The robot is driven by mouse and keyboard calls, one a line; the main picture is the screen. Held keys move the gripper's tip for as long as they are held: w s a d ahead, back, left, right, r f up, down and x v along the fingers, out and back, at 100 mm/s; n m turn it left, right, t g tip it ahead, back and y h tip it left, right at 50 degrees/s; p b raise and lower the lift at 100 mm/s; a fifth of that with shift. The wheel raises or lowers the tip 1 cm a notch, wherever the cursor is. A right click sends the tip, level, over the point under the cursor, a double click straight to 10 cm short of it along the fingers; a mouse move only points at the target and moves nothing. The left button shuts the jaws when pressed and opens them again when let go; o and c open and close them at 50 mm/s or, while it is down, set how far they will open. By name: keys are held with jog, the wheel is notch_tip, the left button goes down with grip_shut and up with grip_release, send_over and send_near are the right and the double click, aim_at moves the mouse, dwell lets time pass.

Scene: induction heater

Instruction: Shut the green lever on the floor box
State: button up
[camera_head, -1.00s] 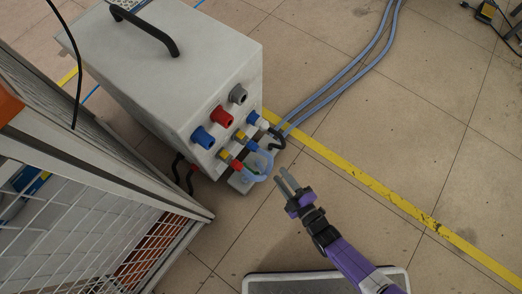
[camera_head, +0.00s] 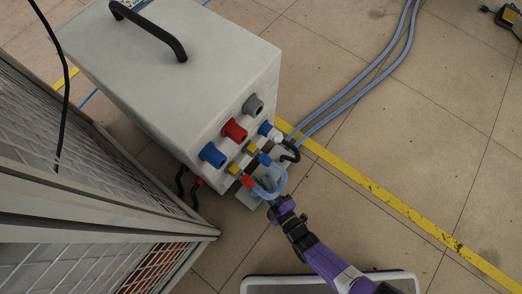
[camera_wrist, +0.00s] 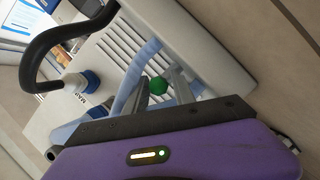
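The floor box (camera_head: 180,75) is a light grey cabinet with a black top handle and coloured fittings on its front. In the wrist view the green round knob of the lever (camera_wrist: 157,85) shows in front of the box's slotted panel. My gripper (camera_head: 273,200) is low at the front of the box, by the blue hose loop. In the wrist view my gripper (camera_wrist: 165,82) has its two grey fingers apart, one on each side of the green knob. I cannot tell whether either finger touches it. The lever's stem is mostly hidden.
A pale blue hose (camera_wrist: 128,90) passes close to the left finger. Red and blue fittings (camera_head: 212,155) stick out from the box. A metal mesh cage (camera_head: 95,180) stands at left. Two hoses (camera_head: 370,85) run over the floor behind. Tiled floor at right is open.

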jog(key=shift+w, duration=0.1)
grip_shut()
dwell(1.4)
